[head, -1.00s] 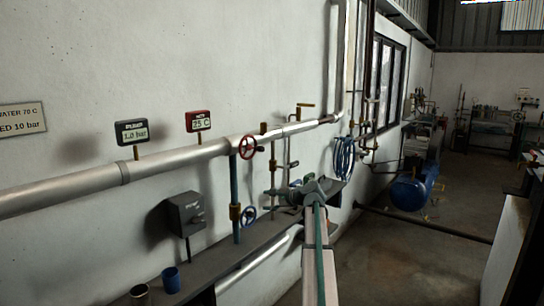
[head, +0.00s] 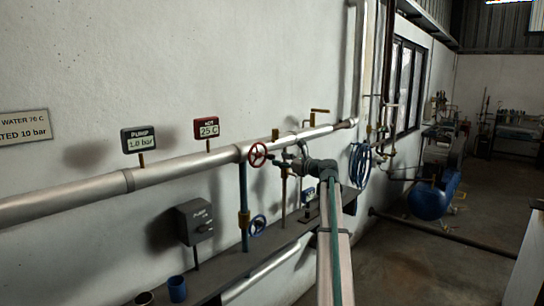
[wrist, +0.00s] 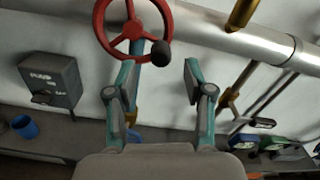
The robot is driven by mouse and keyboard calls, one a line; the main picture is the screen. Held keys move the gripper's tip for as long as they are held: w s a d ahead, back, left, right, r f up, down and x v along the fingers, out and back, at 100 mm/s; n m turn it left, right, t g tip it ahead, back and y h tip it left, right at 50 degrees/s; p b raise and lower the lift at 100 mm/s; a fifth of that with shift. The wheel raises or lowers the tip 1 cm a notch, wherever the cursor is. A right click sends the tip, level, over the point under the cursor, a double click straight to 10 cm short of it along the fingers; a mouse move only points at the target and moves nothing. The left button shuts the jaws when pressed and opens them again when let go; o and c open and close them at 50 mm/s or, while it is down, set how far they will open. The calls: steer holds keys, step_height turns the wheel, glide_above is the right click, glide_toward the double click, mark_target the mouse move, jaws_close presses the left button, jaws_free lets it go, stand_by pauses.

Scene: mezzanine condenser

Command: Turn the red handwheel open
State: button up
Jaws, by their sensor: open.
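The red handwheel (head: 257,155) is mounted on the silver pipe along the wall. In the wrist view the handwheel (wrist: 133,30) shows its spokes and a dark knob (wrist: 160,53) on its lower right rim. My gripper (wrist: 158,75) is open and empty. Its left fingertip is just below the wheel's lower rim in the picture, and its right fingertip is to the right of the knob. The wheel is not between the fingers; whether the left finger touches it I cannot tell. In the head view my gripper (head: 290,160) is just right of the wheel.
A blue handwheel (head: 257,225) sits lower on the vertical pipe. A grey pump switch box (head: 195,221) and a blue cup (head: 177,288) are to the left. Brass-handled valves (head: 319,113) stand right along the pipe. A dark ledge (head: 240,268) runs below.

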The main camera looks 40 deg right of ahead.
mark_target(272, 157)
steer(key=w, duration=0.2)
steer(key=w+p, duration=0.1)
steer(key=w+a, duration=0.1)
steer(key=w, duration=0.1)
steer(key=shift+w, duration=0.3)
jaws_close()
